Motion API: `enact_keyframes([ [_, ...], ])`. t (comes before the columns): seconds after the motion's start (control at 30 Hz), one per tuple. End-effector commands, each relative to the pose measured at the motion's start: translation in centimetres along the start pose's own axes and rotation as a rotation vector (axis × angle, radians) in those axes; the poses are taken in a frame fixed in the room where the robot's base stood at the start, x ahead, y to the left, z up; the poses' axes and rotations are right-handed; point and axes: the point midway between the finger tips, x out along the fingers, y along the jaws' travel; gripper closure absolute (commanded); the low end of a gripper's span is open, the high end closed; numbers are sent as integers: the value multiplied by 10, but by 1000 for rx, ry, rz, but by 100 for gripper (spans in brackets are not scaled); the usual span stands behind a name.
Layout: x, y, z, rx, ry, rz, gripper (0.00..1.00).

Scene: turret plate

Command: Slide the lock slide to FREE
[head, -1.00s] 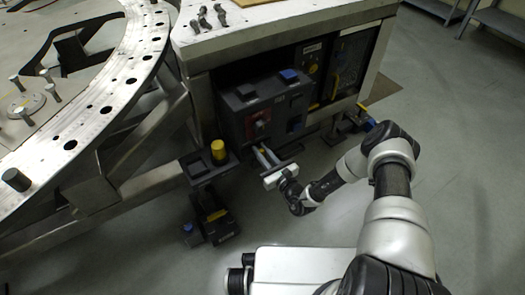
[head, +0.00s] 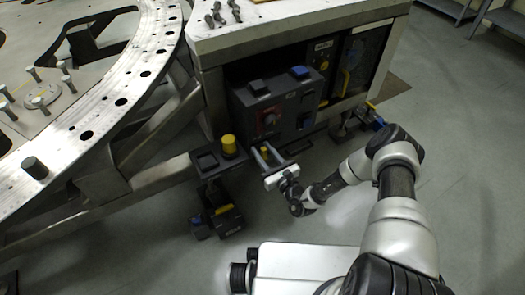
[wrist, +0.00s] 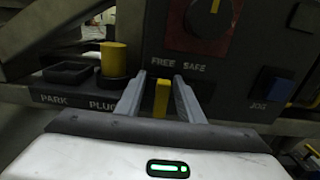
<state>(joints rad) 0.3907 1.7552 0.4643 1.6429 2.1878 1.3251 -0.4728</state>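The lock slide is a yellow upright tab (wrist: 161,98) on the dark control box, low on its front in the wrist view. The printed words FREE (wrist: 165,63) and SAFE (wrist: 194,67) are above it, and the tab shows nearly under FREE. I cannot tell its exact place along its travel. My gripper (wrist: 160,78) is open, with one finger on each side of the tab. Narrow gaps show beside it; contact is not clear. In the head view my gripper (head: 267,152) reaches the lower front of the box (head: 285,103).
A yellow plug (wrist: 114,60) stands left of my gripper, beside an empty dark socket (wrist: 67,72) marked PARK. A red panel with a yellow-marked knob (wrist: 213,10) is above. A blue JOG button (wrist: 272,84) is right. Open floor (head: 440,170) lies right of my arm.

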Motion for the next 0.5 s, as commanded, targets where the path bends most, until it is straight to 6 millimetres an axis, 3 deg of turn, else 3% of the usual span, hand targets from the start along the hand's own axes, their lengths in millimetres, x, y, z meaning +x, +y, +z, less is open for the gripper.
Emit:
enact_keyframes([
  [0.17,-25,-1,2,2,4,-2,66],
  [0.5,-108,0,2,3,4,-3,66],
])
